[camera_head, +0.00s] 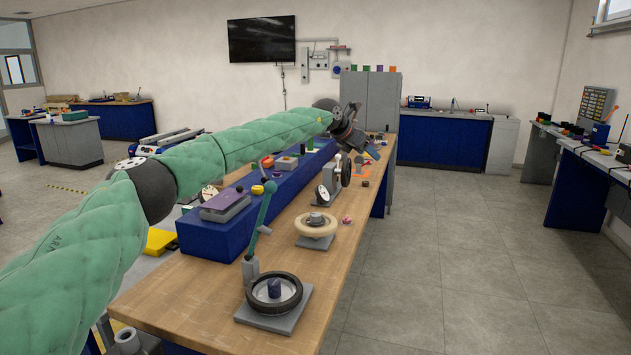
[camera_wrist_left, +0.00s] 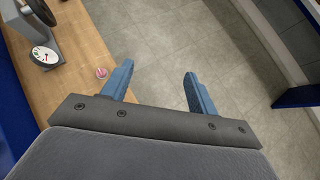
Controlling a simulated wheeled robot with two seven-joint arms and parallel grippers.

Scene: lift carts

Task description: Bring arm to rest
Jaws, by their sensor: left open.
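My left arm, in a green padded sleeve, reaches from the lower left across the long wooden workbench (camera_head: 195,317) in the head view. My left gripper (camera_head: 372,147) is at its end, above the far part of the bench and near its right edge. In the left wrist view the two blue fingers of the gripper (camera_wrist_left: 158,85) are apart with nothing between them. Below them are the bench edge and grey floor. My right gripper is not in view.
On the bench stand a black ring on a grey plate (camera_head: 292,322), a green lever (camera_head: 262,215), a wooden ring (camera_head: 316,228) and a dial gauge (camera_head: 323,195). A long blue block (camera_head: 215,236) lies along the left. The floor (camera_head: 470,260) to the right is clear.

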